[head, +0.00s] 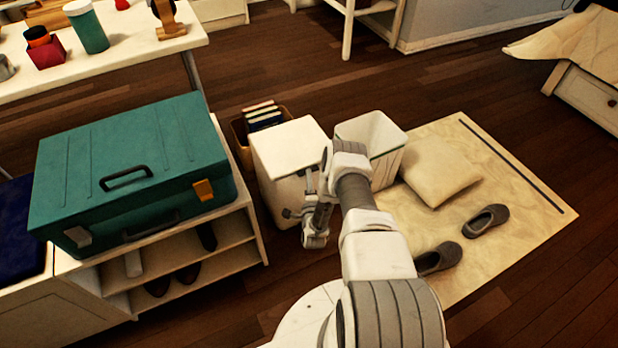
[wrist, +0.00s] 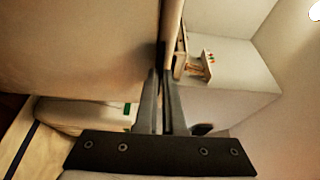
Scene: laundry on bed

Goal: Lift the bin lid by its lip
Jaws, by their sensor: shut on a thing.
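The white bin (head: 279,192) stands on the wood floor. Its pale flat lid (head: 288,142) lies on top and looks level.
An open white bin (head: 388,172) stands just right, partly behind my arm. A box of books (head: 262,115) is behind the lidded bin. A shelf bench (head: 238,232) with a teal case (head: 130,165) is left. A cushion (head: 435,170) and slippers (head: 486,220) lie right on a mat (head: 490,262).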

